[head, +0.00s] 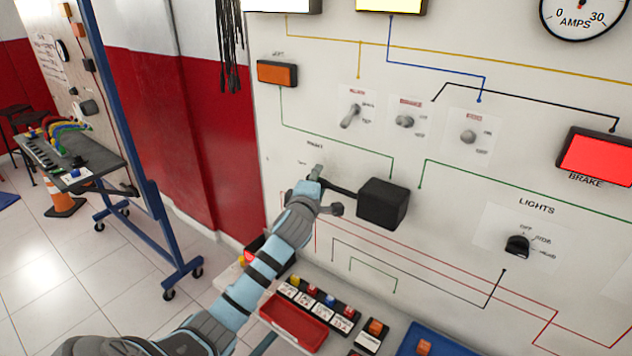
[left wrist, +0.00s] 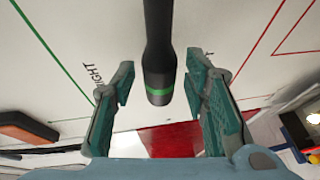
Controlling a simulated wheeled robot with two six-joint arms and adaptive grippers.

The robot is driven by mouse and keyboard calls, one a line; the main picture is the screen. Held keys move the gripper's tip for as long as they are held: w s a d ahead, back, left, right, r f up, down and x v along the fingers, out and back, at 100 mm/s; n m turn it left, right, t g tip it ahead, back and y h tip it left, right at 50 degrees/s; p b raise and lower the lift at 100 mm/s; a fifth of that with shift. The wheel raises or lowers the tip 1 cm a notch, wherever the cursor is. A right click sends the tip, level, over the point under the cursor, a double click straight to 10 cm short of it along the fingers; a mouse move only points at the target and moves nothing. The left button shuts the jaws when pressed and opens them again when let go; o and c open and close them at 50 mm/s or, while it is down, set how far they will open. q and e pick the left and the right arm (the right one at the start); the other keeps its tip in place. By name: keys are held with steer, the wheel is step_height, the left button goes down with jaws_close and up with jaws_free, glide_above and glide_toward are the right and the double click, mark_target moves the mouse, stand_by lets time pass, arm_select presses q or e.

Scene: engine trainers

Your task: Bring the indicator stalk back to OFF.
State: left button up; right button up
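The black indicator stalk (head: 342,190) sticks out to the left from a black box (head: 382,203) on the white panel. In the left wrist view the stalk (left wrist: 158,50) comes down from the top, with a green band near its tip. My left gripper (head: 325,190) is at the stalk's free end. Its two fingers (left wrist: 163,92) stand apart, one on each side of the tip, with visible gaps. A "RIGHT" label shows beside the left finger in the wrist view; another label is mostly hidden by the other finger. My right gripper is not in view.
Above are an orange lamp (head: 277,73) and several toggle switches, one of them a lever (head: 350,117). A lights knob (head: 517,245) and a bright red brake lamp (head: 597,157) are to the right. Below, a shelf holds a red tray (head: 294,322) and small parts.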

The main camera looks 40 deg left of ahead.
arm_select(q)
steer(key=v, duration=1.2)
steer(key=shift+r, duration=0.1)
